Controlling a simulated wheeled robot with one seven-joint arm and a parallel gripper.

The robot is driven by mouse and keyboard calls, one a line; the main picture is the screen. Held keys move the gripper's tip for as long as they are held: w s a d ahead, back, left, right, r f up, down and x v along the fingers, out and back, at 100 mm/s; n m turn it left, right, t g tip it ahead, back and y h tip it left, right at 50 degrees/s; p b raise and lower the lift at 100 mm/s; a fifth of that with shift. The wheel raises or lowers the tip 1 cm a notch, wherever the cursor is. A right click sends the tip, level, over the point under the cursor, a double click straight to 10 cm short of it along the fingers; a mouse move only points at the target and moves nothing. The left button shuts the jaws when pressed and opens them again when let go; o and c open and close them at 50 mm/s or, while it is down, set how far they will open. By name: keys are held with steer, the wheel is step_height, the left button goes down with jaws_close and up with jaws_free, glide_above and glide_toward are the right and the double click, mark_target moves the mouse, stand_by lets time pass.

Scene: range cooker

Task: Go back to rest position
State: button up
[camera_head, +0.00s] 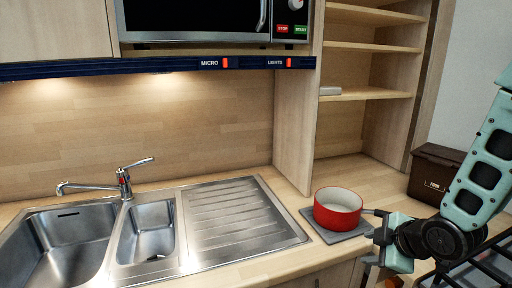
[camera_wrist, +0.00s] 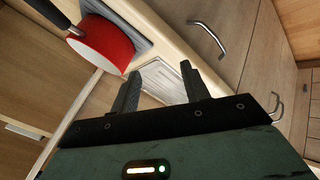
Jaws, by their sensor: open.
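My gripper (camera_head: 382,238) is at the lower right in the head view, in front of the counter and just right of a red saucepan. In the wrist view my gripper (camera_wrist: 160,90) shows two black fingers spread apart with nothing between them. The red saucepan (camera_head: 337,212) stands upright on a grey mat (camera_head: 312,224). Its dark handle points right, toward my gripper. The saucepan (camera_wrist: 102,45) also shows at the upper left in the wrist view, apart from the fingers.
A steel sink (camera_head: 70,240) with a tap (camera_head: 122,180) and drainboard (camera_head: 240,215) fills the left counter. A brown box (camera_head: 434,172) stands at the back right. Hob grates (camera_head: 480,272) lie below my arm. Shelves (camera_head: 370,93) and a microwave (camera_head: 190,18) are above.

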steer(key=s+a+r+m+g, duration=0.2)
steer(key=s+a, duration=0.2)
steer(key=s, duration=0.4)
steer(key=s+a+r+m+g+h, duration=0.1)
steer(key=s+a+r+m+g, duration=0.1)
steer(key=s+a, duration=0.3)
steer(key=s+a+r+m+g+h, duration=0.1)
steer(key=s+a+r+g, duration=0.3)
steer(key=s, duration=0.7)
steer(key=shift+s+a+m, duration=0.3)
steer(key=shift+a+m, duration=0.25)
steer(key=shift+m, duration=0.25)
